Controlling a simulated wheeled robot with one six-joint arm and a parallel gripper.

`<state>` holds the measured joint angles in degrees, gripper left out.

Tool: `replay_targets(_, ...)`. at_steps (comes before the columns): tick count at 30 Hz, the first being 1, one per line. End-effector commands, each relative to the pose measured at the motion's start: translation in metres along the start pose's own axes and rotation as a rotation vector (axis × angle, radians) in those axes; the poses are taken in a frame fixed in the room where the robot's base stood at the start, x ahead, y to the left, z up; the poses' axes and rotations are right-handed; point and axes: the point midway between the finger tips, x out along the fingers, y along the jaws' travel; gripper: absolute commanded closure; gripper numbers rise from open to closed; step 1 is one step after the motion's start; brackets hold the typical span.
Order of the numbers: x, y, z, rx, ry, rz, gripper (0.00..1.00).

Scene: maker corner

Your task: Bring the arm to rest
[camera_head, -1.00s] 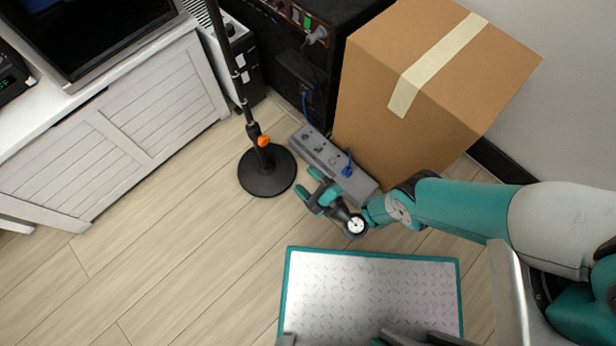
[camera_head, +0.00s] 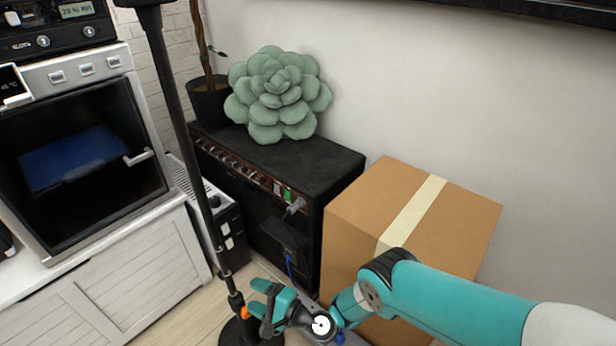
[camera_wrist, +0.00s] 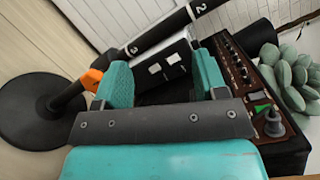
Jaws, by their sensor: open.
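My gripper (camera_head: 268,308) is at the lower middle of the head view, at the end of my teal arm, in front of the cardboard box and close to the stand pole. In the wrist view its two teal fingers (camera_wrist: 160,82) are apart, with nothing held between them. The black stand pole (camera_wrist: 152,38) with an orange clamp (camera_wrist: 91,79) passes just beyond the fingertips in that view; I cannot tell the exact gap.
A cardboard box (camera_head: 352,215) stands right of the black amplifier (camera_head: 335,172), which carries a green succulent cushion (camera_head: 279,92) and a potted plant (camera_head: 208,103). The stand's round base (camera_wrist: 35,112) is on the floor. A white cabinet (camera_head: 130,290) is at left.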

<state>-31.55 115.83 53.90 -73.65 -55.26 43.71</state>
Motion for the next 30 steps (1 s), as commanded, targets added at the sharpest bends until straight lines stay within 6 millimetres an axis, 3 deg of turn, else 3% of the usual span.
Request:
replay_targets(1,0.018,-0.032,0.001,-0.067,-0.031,0.023,0.34)
replay_targets(6,0.051,-0.121,0.013,-0.294,-0.128,0.138,0.34)
replay_targets(10,0.055,-0.186,0.026,-0.458,-0.191,0.234,0.34)
replay_targets(14,0.043,-0.245,0.043,-0.607,-0.244,0.333,0.34)
replay_targets(17,0.023,-0.288,0.059,-0.72,-0.281,0.419,0.34)
replay_targets(21,-0.02,-0.339,0.086,-0.863,-0.33,0.548,0.34)
replay_targets(26,-0.087,-0.381,0.122,-0.997,-0.38,0.708,0.34)
replay_targets(30,-0.156,-0.401,0.155,-1.086,-0.421,0.853,0.34)
